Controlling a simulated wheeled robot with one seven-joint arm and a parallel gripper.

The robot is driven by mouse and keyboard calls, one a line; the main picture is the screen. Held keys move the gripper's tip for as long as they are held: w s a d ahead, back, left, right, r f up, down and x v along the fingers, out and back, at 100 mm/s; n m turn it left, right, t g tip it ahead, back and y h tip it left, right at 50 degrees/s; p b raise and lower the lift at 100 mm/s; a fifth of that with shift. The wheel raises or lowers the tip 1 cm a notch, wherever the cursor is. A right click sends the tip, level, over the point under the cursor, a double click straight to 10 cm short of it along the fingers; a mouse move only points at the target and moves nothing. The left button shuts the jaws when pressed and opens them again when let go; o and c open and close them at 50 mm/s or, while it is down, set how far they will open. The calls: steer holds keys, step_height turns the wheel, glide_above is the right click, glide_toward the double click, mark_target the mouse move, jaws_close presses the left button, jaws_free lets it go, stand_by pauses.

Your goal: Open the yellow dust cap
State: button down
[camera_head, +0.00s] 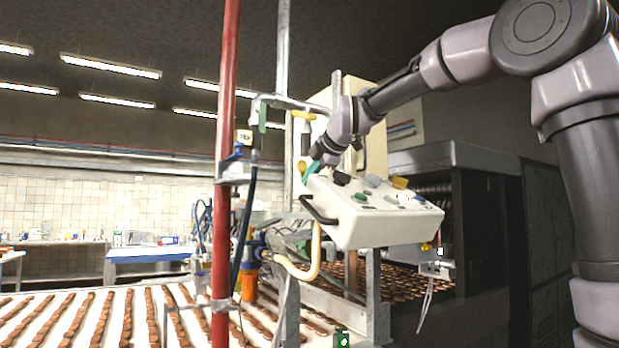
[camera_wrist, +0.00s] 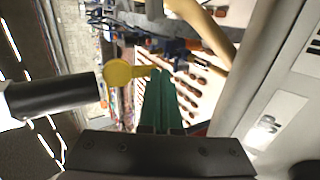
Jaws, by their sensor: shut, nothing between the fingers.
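The yellow dust cap (camera_wrist: 117,73) shows in the wrist view as a round disc with a narrow tab pointing right. It sits at the end of a black cylinder (camera_wrist: 55,94). My gripper (camera_wrist: 161,74) has green fingers, shut together and empty. Their tips are at the end of the tab; I cannot tell whether they touch it. In the head view, the yellow cap (camera_head: 302,167) is small beside my gripper (camera_head: 308,177), at the left end of a white control box (camera_head: 345,225). Whether the cap stands open is unclear.
The control box carries several knobs and a yellow part (camera_head: 399,183), with a black handle (camera_head: 318,210) at its left. A red pole (camera_head: 226,120) stands to the left. A conveyor (camera_head: 100,315) with rows of brown biscuits runs below.

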steer(key=shift+r, duration=0.15)
steer(key=shift+r, duration=0.65)
